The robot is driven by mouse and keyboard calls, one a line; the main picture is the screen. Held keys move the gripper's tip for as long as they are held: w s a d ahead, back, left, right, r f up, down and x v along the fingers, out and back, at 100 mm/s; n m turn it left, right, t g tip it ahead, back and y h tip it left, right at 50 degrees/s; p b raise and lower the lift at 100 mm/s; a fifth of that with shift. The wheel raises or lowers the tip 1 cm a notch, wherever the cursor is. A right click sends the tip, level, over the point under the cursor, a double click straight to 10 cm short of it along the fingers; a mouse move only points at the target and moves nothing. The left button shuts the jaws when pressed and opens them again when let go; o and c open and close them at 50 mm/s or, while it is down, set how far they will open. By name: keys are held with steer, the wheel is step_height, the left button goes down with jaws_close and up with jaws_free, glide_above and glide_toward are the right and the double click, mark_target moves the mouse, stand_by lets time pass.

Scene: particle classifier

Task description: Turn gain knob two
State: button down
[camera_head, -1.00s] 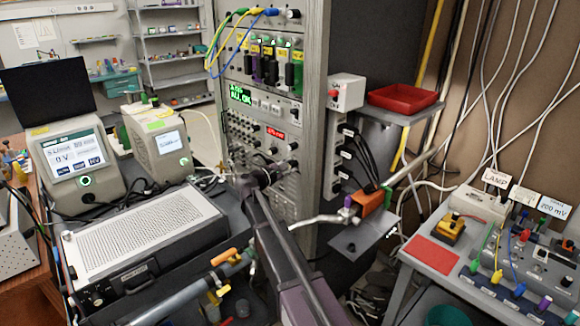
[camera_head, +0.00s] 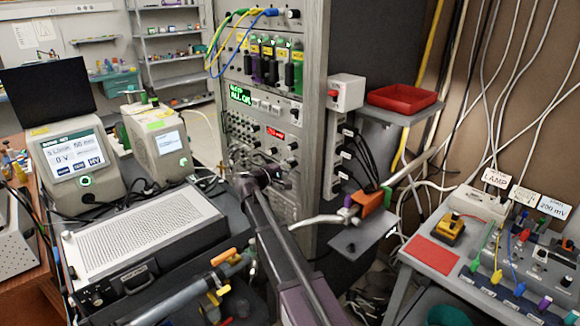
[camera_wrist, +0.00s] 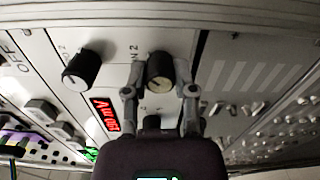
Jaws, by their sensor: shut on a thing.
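The gain knob two (camera_wrist: 159,70) is a black round knob with a pale face, on a light panel in the wrist view. The part of its label that shows reads "N 2". My gripper (camera_wrist: 159,91) has one finger on each side of this knob and is shut on it. In the head view my gripper (camera_head: 240,175) is at the front of the rack, and I cannot make out the held knob there. A red lit display (camera_wrist: 106,114) sits just left of the knob in the wrist view.
A second black knob (camera_wrist: 82,70) stands left of the held one, with room between. Switches (camera_wrist: 250,108) line the panel at the right. The grey rack (camera_head: 313,130) rises beside a red tray (camera_head: 402,98). A metal-topped unit (camera_head: 145,235) stands in front, left of my arm.

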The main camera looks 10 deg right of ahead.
steer(key=m, duration=0.5)
stand_by(0.4)
steer(key=shift+c, duration=2.1)
jaws_free()
steer(key=shift+d, duration=0.1)
steer(key=v, duration=1.2)
steer(key=shift+s, duration=0.1)
